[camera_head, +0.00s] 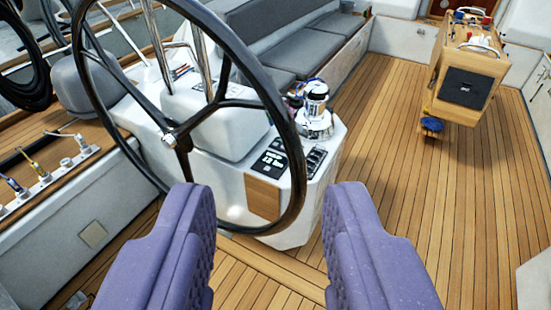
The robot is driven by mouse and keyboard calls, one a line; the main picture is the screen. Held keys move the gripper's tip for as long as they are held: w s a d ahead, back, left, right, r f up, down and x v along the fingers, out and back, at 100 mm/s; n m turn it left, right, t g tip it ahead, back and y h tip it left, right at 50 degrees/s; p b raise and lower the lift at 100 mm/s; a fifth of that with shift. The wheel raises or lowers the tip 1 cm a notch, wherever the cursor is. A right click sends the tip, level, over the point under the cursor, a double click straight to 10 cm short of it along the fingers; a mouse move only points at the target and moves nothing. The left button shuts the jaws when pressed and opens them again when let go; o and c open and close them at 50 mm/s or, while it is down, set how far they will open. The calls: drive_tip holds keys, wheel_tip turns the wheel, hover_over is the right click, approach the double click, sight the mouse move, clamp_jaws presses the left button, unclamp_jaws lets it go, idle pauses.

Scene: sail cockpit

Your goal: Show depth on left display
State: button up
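My gripper (270,190) is open and empty, its two purple padded fingers wide apart at the bottom of the view. Beyond it stands a white steering pedestal (228,180) behind a large black wheel (175,12). A small dark panel with light marks (269,160) and a row of dark switches or buttons (315,161) sit on the pedestal's right part, beyond the gap between my fingers. Their markings are too small to read. I cannot make out a left display or any depth reading. The fingers appear apart from the pedestal and panels.
The wheel rim crosses in front of the pedestal. A silver winch (316,110) stands at its right. Grey bench cushions (290,55) lie behind. A wooden cockpit table (470,75) stands at the back right. Teak floor (420,210) is clear at the right. Rope clutches (45,178) are at the left.

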idle(0.3)
clamp_jaws()
idle(1.6)
